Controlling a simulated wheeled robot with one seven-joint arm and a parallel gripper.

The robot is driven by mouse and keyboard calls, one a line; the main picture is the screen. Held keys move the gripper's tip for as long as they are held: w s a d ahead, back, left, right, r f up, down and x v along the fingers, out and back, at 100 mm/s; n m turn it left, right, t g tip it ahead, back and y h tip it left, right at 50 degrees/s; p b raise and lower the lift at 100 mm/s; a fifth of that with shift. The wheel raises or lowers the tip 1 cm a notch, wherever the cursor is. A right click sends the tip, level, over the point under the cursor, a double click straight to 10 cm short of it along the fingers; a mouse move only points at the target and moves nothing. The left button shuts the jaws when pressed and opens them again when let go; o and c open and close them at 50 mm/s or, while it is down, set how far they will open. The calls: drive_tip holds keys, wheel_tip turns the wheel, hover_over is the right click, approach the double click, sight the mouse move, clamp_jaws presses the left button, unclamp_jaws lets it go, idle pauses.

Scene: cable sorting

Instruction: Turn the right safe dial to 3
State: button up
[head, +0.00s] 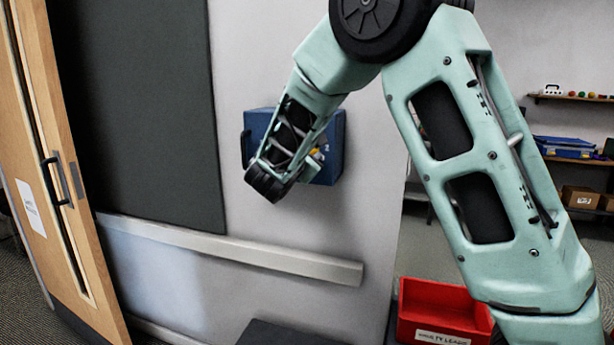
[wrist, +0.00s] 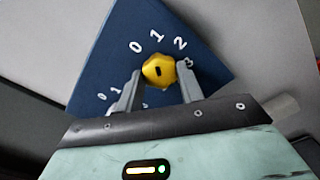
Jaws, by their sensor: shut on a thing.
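The blue safe (wrist: 115,60) fills the middle of the wrist view, tilted there, with white digits on its face. In the head view the safe (head: 328,135) is on the wall, partly behind my arm. The yellow right dial (wrist: 159,70) sits under an arc of 0, 1, 2 and a partly covered 3. My gripper (wrist: 160,74) is shut on this dial, one finger at each side. A dark mark shows on the dial, but I cannot tell which digit it points to. The left dial is hidden; only its 0 and 1 show at lower left.
A wooden door (head: 62,180) with a handle stands at the left, next to a dark wall panel (head: 140,110). A pale rail (head: 240,255) runs below the safe. A red bin (head: 445,305) and shelves (head: 570,100) are at the right.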

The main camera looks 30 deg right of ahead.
drive_tip(key=m+b, duration=0.4)
drive_tip(key=b, duration=0.5)
drive_tip(key=m+b, duration=0.5)
drive_tip(key=b, duration=0.5)
drive_tip(key=f+m+b, duration=0.1)
drive_tip(key=m+b, duration=0.3)
drive_tip(key=b, duration=0.6)
drive_tip(key=shift+m, duration=0.4)
drive_tip(key=m+b, duration=0.3)
drive_tip(key=b, duration=0.2)
drive_tip(key=shift+r+m, duration=0.2)
drive_tip(key=shift+m, duration=0.2)
drive_tip(key=shift+r+m+b, duration=0.2)
drive_tip(key=shift+m+b, duration=0.7)
drive_tip(key=shift+b, duration=0.25)
drive_tip(key=o, duration=1)
